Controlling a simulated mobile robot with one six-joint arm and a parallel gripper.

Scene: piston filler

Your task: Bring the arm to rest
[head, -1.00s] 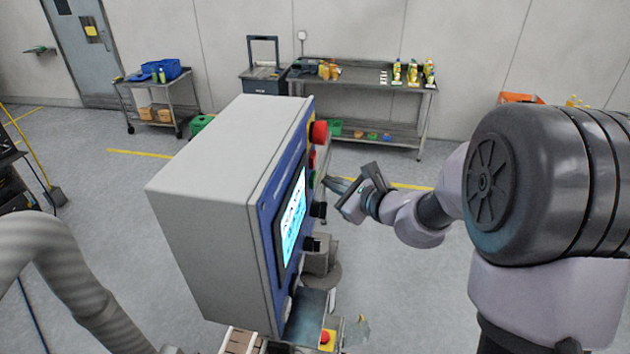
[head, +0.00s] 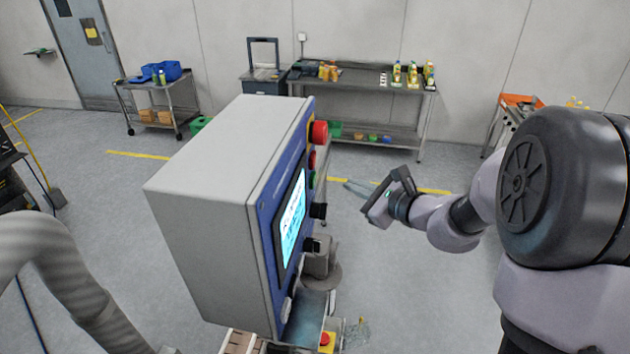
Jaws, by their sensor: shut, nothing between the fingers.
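My gripper (head: 352,189) is in the middle of the head view, to the right of the control box (head: 220,190) and apart from it. Its fingers point left toward the box's panel side and are shut with nothing between them. My arm comes in from the right edge and is bent, with its large dark joint close to the camera. The control box is grey with a blue front, a lit screen (head: 292,226), a red button (head: 319,132) and several dark knobs.
A steel table (head: 420,98) with bottles stands at the back wall. A cart (head: 160,92) with a blue bin stands at the back left. A grey ribbed hose (head: 70,280) is at the lower left. The floor between my gripper and the steel table is clear.

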